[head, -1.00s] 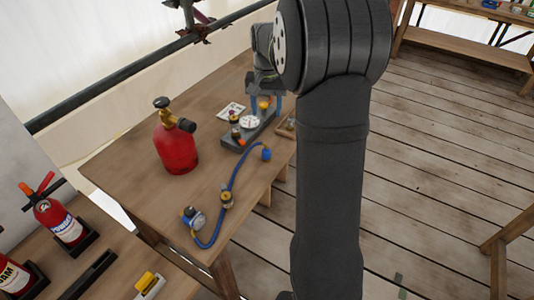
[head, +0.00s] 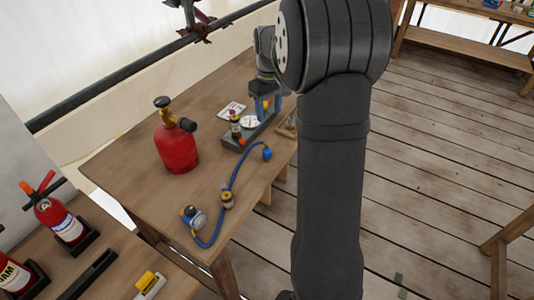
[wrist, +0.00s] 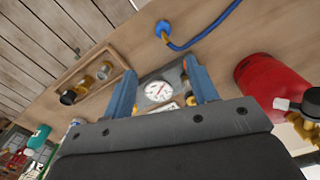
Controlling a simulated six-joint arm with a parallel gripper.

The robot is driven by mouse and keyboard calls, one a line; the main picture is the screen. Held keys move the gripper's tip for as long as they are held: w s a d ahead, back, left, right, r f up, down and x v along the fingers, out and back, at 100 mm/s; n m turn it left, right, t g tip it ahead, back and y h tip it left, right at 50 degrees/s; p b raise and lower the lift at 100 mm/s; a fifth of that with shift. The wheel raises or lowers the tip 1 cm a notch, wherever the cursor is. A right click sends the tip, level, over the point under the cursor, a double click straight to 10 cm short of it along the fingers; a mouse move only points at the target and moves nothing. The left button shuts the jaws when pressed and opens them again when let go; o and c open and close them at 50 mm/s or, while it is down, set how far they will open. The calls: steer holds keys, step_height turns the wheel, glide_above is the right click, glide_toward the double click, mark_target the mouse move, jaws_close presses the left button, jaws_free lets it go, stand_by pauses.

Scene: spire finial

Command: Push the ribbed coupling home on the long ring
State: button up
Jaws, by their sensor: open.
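My gripper (head: 266,108) is above the back of the dark fixture block (head: 232,143) on the table. Its two blue fingers are apart. In the wrist view my gripper (wrist: 163,88) is open, with a white round dial (wrist: 160,91) visible between and beyond the fingers. A small upright stack (head: 235,124) with a dark top and orange parts stands on the block, left of the fingers and apart from them. The ribbed coupling and the long ring are too small to tell apart there. A yellow-orange part (head: 266,104) shows between the fingers; whether they touch it is unclear.
A red gas cylinder (head: 176,148) stands left of the block. A blue hose (head: 228,190) with a gauge (head: 194,218) lies in front. A wooden tray (wrist: 88,66) holding brass parts lies beside the block. A flat white card (head: 231,109) lies behind.

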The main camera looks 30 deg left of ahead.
mark_target(267, 148)
step_height(267, 148, down, 12)
steer(key=shift+f, duration=0.1)
stand_by(0.4)
steer(key=f, duration=0.5)
steer(key=shift+s+a+f, duration=0.1)
steer(key=shift+s, duration=0.2)
steer(key=c, duration=1)
